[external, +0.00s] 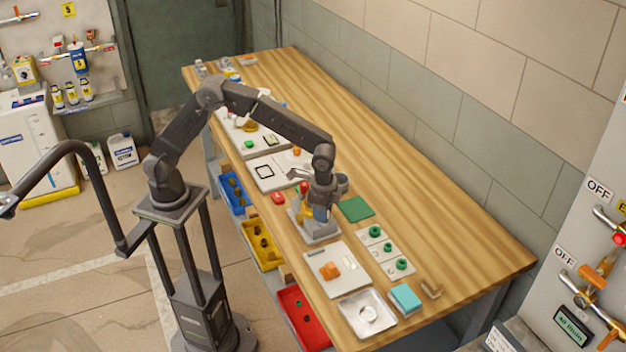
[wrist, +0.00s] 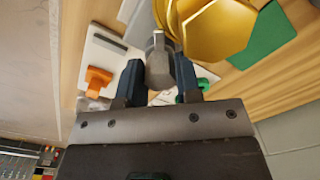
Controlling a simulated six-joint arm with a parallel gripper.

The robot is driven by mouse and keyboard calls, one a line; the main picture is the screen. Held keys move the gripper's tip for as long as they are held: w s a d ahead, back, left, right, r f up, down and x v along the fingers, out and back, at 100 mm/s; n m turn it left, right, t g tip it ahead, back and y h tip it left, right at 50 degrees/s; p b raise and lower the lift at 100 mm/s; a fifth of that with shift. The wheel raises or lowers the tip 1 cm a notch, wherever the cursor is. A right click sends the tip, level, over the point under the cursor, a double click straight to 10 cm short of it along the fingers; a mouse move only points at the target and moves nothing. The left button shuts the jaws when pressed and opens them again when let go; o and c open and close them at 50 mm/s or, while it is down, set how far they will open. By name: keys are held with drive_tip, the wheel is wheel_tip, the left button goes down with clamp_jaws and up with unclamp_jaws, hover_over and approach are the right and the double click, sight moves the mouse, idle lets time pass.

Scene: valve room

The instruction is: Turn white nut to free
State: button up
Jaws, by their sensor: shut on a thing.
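My gripper (external: 320,207) points down over a pale fixture plate (external: 318,238) at the near side of the bench. In the wrist view, the dark fingers of my gripper (wrist: 159,76) are shut on a grey metal piece (wrist: 158,58) with a narrow upright end. A large gold hexagonal piece (wrist: 220,32) sits just beyond it to the right. A yellow part of the fixture (external: 304,212) shows beside my gripper in the external view. I cannot make out a clearly white nut; my gripper hides part of the fixture.
A green mat (external: 356,208) is behind. The far right of the bench is clear.

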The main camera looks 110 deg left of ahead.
drive_tip(key=n, duration=0.5)
drive_tip(key=shift+n, duration=0.3)
drive_tip(key=shift+w+n, duration=0.1)
drive_tip(key=shift+n, duration=2.1)
drive_tip(key=o, duration=0.9)
drive_tip(key=shift+r, duration=4.05)
drive_tip(key=shift+d, duration=0.1)
